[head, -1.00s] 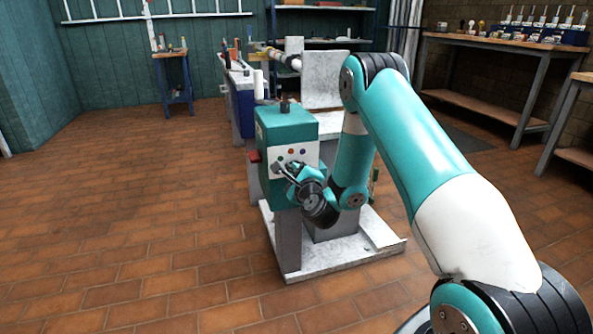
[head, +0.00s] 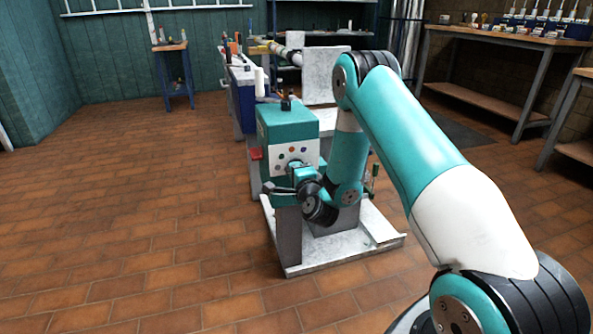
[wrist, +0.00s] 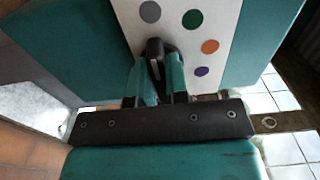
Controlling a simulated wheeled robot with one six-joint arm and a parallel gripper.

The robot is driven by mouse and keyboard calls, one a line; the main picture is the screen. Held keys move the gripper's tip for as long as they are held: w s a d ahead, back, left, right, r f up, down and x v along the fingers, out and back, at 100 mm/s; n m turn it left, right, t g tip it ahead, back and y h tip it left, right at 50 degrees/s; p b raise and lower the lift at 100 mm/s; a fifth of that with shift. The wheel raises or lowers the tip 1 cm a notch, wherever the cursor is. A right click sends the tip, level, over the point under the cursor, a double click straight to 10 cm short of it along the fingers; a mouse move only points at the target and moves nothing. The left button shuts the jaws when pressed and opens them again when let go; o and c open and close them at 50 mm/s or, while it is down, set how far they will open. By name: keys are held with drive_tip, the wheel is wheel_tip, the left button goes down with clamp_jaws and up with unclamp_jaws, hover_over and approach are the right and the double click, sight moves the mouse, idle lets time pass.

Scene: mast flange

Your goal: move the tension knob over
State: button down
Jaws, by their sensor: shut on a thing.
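A dark knob (wrist: 155,50) stands out from the white dotted panel (wrist: 190,20) in the wrist view. My gripper (wrist: 159,72) has its teal fingers on either side of the knob, shut on it. In the head view my gripper (head: 296,171) is against the front of the teal machine box (head: 287,122), at the lower part of its panel. The knob cannot be made out clearly there, behind my gripper. No pointer or scale can be read.
Coloured dots, grey, green, orange and purple, lie around the knob on the panel. A red block (head: 255,154) sticks out at the box's left side. The machine stands on a pale base plate (head: 325,262). The tiled floor (head: 130,220) to the left is clear.

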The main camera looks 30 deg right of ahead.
idle(0.4)
drive_tip(key=c, duration=1.1)
unclamp_jaws()
